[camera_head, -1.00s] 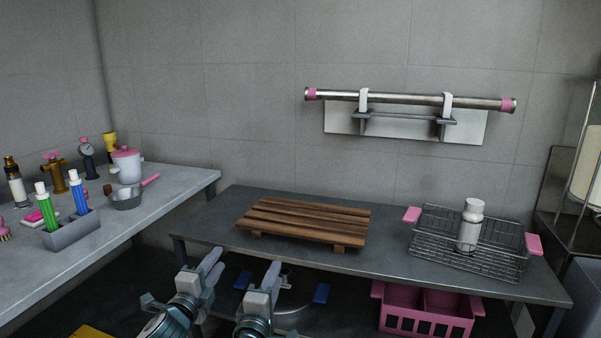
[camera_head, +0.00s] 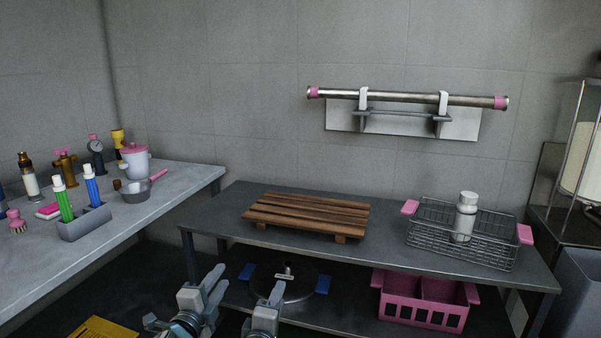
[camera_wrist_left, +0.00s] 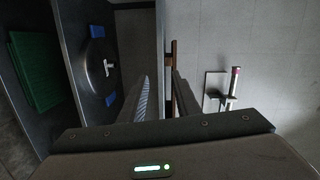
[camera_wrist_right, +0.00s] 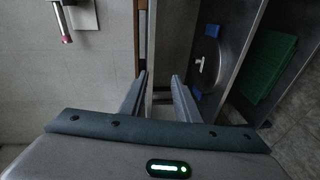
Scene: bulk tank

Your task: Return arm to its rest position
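My left gripper (camera_head: 217,284) is low in front of the table in the head view. In the left wrist view its two fingers (camera_wrist_left: 161,98) stand apart with nothing between them. My right gripper (camera_head: 274,297) is beside it to the right, also low in front of the table. In the right wrist view its fingers (camera_wrist_right: 160,90) are apart and empty. Neither gripper touches anything that I can see. The lower part of both arms is cut off by the head view's bottom edge.
A dark table (camera_head: 216,217) carries a wooden slatted rack (camera_head: 308,214) and a wire basket (camera_head: 482,249) with a white bottle (camera_head: 465,217). Below are a round lid (camera_head: 294,287) and a pink crate (camera_head: 420,311). A side counter (camera_head: 30,270) stands left. A steel tube (camera_head: 400,97) hangs on the wall.

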